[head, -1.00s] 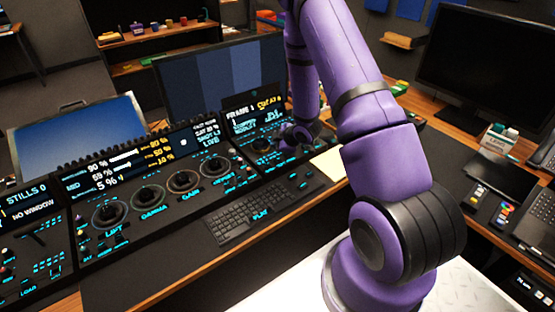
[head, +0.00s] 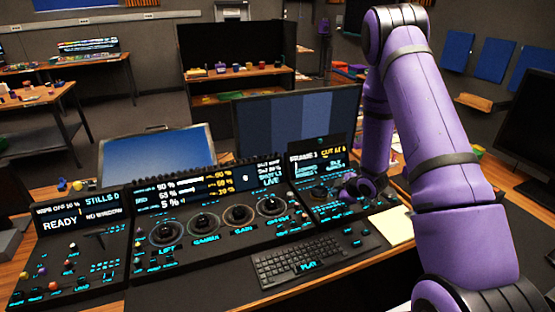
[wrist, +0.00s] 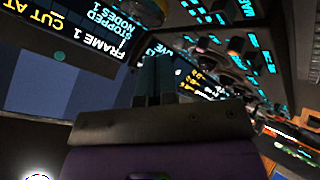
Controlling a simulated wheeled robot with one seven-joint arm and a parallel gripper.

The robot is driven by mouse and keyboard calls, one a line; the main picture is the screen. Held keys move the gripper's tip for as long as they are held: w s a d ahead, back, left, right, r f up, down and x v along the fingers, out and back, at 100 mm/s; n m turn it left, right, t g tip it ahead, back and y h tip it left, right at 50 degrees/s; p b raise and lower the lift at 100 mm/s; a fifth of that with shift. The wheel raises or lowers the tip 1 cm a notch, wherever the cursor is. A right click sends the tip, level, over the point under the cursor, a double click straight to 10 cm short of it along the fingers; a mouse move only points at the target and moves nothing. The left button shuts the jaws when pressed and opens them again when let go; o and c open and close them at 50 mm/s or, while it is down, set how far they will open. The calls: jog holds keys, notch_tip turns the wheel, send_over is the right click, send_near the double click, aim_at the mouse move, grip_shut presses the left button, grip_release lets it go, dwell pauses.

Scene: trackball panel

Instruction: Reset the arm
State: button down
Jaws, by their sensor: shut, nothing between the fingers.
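My purple arm rises from the lower right of the head view, bends at a high elbow and comes down to the right part of the panel. My gripper (head: 345,192) is low over the right console section, partly hidden by my own wrist. In the wrist view its dark fingers (wrist: 155,75) are together and empty, pointing at the panel. I cannot tell whether the fingertips touch the panel. The trackball panel (head: 205,232) has a row of dark trackballs with rings, and lit displays. The right section's screen (head: 318,160) shows beside my wrist.
A keyboard (head: 305,258) lies in front of the panel, with a pale paper (head: 395,225) to its right. A large monitor (head: 295,130) stands behind the panel, close to my forearm. A blue-screened display (head: 155,155) stands at back left. A dark monitor (head: 530,140) is at far right.

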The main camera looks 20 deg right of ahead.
jog(key=shift+r, duration=0.1)
jog(key=s+a+r+m+g+h, duration=0.1)
jog(key=s+a+r+m+h, duration=0.15)
jog(key=r, duration=1.15)
jog(key=s+a+r+m+h, duration=0.2)
jog(key=s+r+m, duration=0.2)
jog(key=r, duration=1.1)
jog(key=s+a+r+m+g, duration=0.1)
jog(key=s+a+r, duration=0.2)
jog(key=s, duration=0.6)
jog(key=s+a+r+m+g+y, duration=0.1)
jog(key=s+a+r, duration=0.3)
jog(key=s, duration=0.5)
jog(key=s+a+r+m+y, duration=0.1)
jog(key=s+a+r+m, duration=0.2)
jog(key=s, duration=0.6)
notch_tip(320, 180, up, 3)
jog(key=shift+s+a+f+g, duration=0.1)
jog(key=shift+s+a+g, duration=0.2)
jog(key=shift+g, duration=0.1)
